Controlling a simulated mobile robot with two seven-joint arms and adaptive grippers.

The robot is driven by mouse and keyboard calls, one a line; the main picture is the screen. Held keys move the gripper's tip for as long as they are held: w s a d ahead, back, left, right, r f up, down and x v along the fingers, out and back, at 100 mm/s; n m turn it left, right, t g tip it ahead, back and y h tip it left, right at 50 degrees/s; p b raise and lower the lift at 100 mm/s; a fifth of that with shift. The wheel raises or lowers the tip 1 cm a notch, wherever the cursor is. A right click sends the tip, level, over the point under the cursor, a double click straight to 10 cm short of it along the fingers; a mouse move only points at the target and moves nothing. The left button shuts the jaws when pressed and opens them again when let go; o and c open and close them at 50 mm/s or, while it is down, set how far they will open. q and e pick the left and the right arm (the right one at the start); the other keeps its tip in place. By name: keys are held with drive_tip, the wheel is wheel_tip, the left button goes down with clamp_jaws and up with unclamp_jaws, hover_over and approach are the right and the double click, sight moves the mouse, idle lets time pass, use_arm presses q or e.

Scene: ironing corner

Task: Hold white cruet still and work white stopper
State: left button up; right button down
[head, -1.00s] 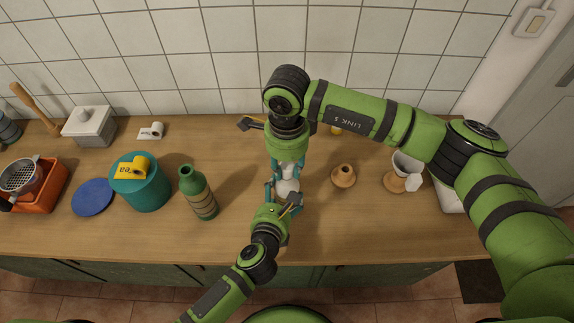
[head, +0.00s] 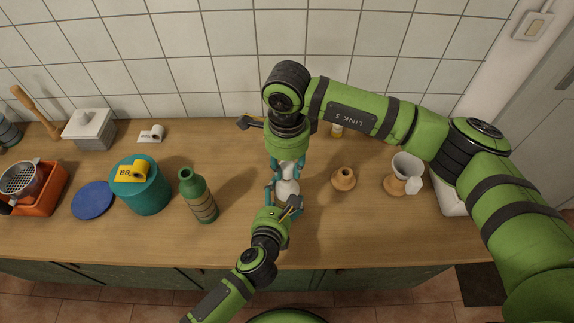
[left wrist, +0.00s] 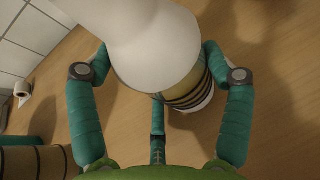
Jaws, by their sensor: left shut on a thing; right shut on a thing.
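The white cruet (head: 287,188) stands between my two grippers near the middle of the counter, mostly covered by them in the head view. In the left wrist view its pale rounded body (left wrist: 150,45) and a darker banded part fill the space between my left fingers. My left gripper (head: 281,194) is shut around the cruet from the front. My right gripper (head: 288,168) points down from above and is shut at the cruet's top, where the white stopper is. The stopper is hidden by the fingers, so its seating cannot be told.
A green bottle (head: 199,197) and a teal canister (head: 140,188) stand to the left, with a blue disc (head: 92,200) beyond. The front counter strip is clear.

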use_arm(q)
drive_tip(key=shift+f, duration=0.1)
use_arm(e)
drive_tip(key=shift+r, duration=0.9)
drive_tip(key=shift+r, duration=0.95)
drive_tip(key=shift+r, duration=0.1)
drive_tip(key=shift+r, duration=1.1)
use_arm(q)
drive_tip(key=o, duration=1.3)
